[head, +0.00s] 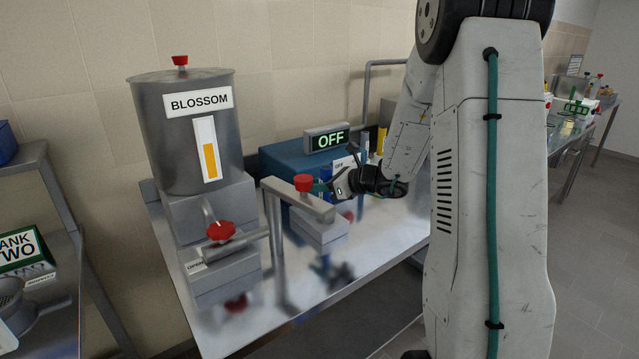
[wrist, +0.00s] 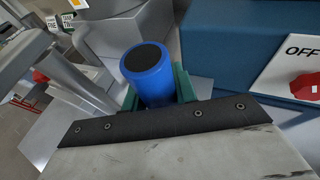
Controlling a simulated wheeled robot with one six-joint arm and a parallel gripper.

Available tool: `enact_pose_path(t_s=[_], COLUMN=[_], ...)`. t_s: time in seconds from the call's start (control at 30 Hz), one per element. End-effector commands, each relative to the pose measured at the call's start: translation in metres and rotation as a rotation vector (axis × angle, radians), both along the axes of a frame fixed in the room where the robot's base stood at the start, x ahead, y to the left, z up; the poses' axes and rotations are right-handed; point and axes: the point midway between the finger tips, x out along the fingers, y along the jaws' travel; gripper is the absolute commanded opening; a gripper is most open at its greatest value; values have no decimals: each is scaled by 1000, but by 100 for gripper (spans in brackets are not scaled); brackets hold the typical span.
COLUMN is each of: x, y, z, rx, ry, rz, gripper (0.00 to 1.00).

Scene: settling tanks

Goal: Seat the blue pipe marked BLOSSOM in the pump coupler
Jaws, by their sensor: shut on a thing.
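My gripper (head: 322,187) is at the bench in the head view, between the grey pipework and the blue pump box (head: 283,166). In the wrist view, its green fingers (wrist: 158,92) are shut on a blue pipe (wrist: 148,68), a short blue cylinder with a dark round end. Only a little of the blue pipe (head: 326,172) shows in the head view. No marking can be read on it. The BLOSSOM label (head: 198,102) is on a grey tank (head: 150,130). I cannot clearly make out the pump coupler; a grey block (head: 320,228) stands below my gripper.
A grey beam with a red cap (head: 304,182) is close left of my gripper. A red valve handle (head: 221,231) is below the tank. An OFF display (head: 327,140) tops the pump box. An OFF plate (wrist: 297,62) with a red knob (wrist: 303,86) is at right in the wrist view.

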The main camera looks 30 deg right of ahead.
Motion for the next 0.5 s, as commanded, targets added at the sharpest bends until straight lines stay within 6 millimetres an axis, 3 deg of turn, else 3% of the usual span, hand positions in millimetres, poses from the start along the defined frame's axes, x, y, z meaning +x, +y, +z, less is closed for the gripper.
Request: enact_pose_path(t_s=[0.5], x=[0], y=[0], z=[-13], rx=[0], ry=[0], rz=[0], gripper=[0])
